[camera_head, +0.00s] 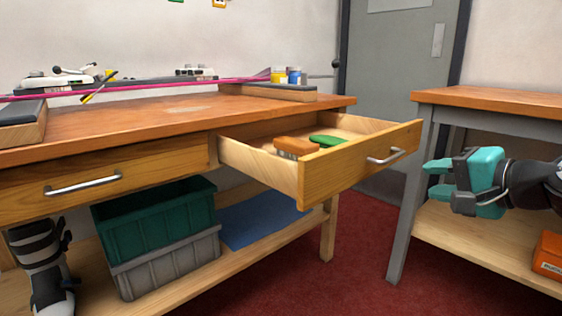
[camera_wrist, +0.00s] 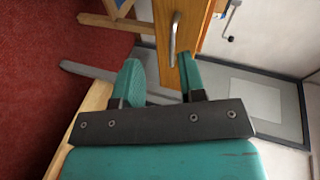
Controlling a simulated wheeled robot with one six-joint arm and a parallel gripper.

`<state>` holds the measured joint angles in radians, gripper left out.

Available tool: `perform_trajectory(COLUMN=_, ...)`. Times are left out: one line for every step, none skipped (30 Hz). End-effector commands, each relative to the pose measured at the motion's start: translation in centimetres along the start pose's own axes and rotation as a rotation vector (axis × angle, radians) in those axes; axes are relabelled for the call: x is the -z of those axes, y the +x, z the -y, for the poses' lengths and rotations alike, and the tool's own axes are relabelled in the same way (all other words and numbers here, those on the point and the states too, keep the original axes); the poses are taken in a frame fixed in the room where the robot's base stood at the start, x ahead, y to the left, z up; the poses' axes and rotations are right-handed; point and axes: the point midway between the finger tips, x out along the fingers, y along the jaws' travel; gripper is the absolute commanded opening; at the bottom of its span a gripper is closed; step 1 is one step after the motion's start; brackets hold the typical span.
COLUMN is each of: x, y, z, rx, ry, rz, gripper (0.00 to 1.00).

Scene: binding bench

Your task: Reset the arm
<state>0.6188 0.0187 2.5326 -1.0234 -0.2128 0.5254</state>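My gripper (camera_head: 436,181) is teal and grey and reaches in from the right in the head view. Its two fingers are apart with nothing between them. It is to the right of the pulled-out drawer (camera_head: 350,170), clear of its metal handle (camera_head: 385,157). In the wrist view my gripper (camera_wrist: 163,72) also shows spread fingers, with the drawer handle (camera_wrist: 176,35) beyond them.
The open drawer holds an orange-brown brush (camera_head: 296,147) and a green item (camera_head: 327,140). A second bench (camera_head: 500,98) stands at the right, its lower shelf (camera_head: 470,235) below my gripper. Green (camera_head: 155,220) and grey (camera_head: 168,265) crates sit under the main bench (camera_head: 150,118). Red floor lies between the benches.

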Motion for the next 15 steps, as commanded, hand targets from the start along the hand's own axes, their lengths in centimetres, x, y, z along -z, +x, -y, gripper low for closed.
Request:
perform_trajectory(x=-3.3, y=0.4, z=1.2, rx=-0.042, ry=-0.103, rz=0.114, gripper=0.37)
perform_trajectory(x=-5.4, y=0.5, z=1.4, rx=-0.075, ry=-0.175, rz=0.189, gripper=0.37)
perform_trajectory(x=-8.2, y=0.3, z=1.5, rx=-0.119, ry=-0.277, rz=0.29, gripper=0.37)
perform_trajectory(x=-10.2, y=0.0, z=1.5, rx=-0.15, ry=-0.353, rz=0.366, gripper=0.37)
perform_trajectory(x=-11.9, y=-0.4, z=1.4, rx=-0.179, ry=-0.427, rz=0.436, gripper=0.37)
perform_trajectory(x=-13.9, y=-1.1, z=1.2, rx=-0.212, ry=-0.517, rz=0.522, gripper=0.37)
perform_trajectory(x=-15.2, y=-1.7, z=1.0, rx=-0.235, ry=-0.578, rz=0.58, gripper=0.37)
perform_trajectory(x=-16.3, y=-2.4, z=0.8, rx=-0.254, ry=-0.636, rz=0.635, gripper=0.37)
perform_trajectory(x=-17.6, y=-3.2, z=0.6, rx=-0.277, ry=-0.705, rz=0.699, gripper=0.37)
perform_trajectory(x=-18.4, y=-3.8, z=0.5, rx=-0.292, ry=-0.754, rz=0.745, gripper=0.37)
perform_trajectory(x=-19.1, y=-4.5, z=0.3, rx=-0.306, ry=-0.8, rz=0.787, gripper=0.37)
perform_trajectory(x=-19.9, y=-5.3, z=0.2, rx=-0.323, ry=-0.857, rz=0.84, gripper=0.37)
perform_trajectory(x=-20.5, y=-6.0, z=0.1, rx=-0.335, ry=-0.897, rz=0.879, gripper=0.37)
perform_trajectory(x=-20.9, y=-6.6, z=-0.1, rx=-0.346, ry=-0.937, rz=0.915, gripper=0.37)
perform_trajectory(x=-21.5, y=-7.5, z=-0.2, rx=-0.359, ry=-0.986, rz=0.961, gripper=0.37)
